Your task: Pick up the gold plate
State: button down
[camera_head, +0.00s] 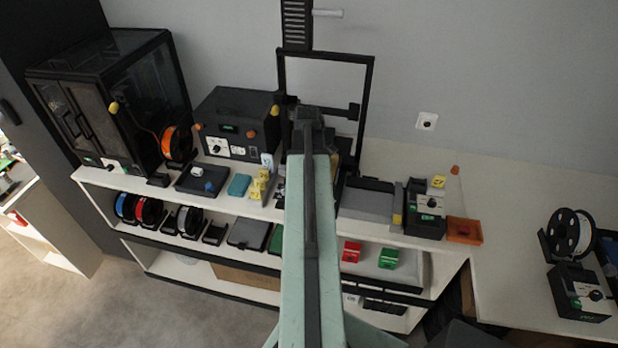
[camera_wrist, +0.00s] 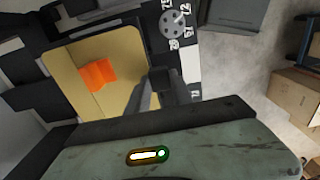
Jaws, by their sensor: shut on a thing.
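The gold plate (camera_wrist: 68,65) is a flat, rounded-corner sheet on a black machine bed in the wrist view. A small orange block (camera_wrist: 97,75) sits on it. My gripper (camera_wrist: 155,88) is at the plate's right edge, its dark fingers shut on the plate there. The exact contact is partly hidden by the fingers and my wrist. In the head view my pale green arm reaches to the black-framed machine (camera_head: 368,85) on the bench and covers most of the plate and my gripper.
The machine's dial panel (camera_wrist: 174,25) is close beside my gripper. On the bench stand a black enclosure (camera_head: 160,70), a black control box (camera_head: 235,110), a grey tray (camera_head: 367,198) and an orange tray (camera_head: 464,231). Cardboard boxes (camera_wrist: 297,98) stand at the right in the wrist view.

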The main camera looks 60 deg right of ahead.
notch_tip(320, 180, up, 10)
jog(key=p, duration=0.9)
jog(key=shift+f, duration=0.2)
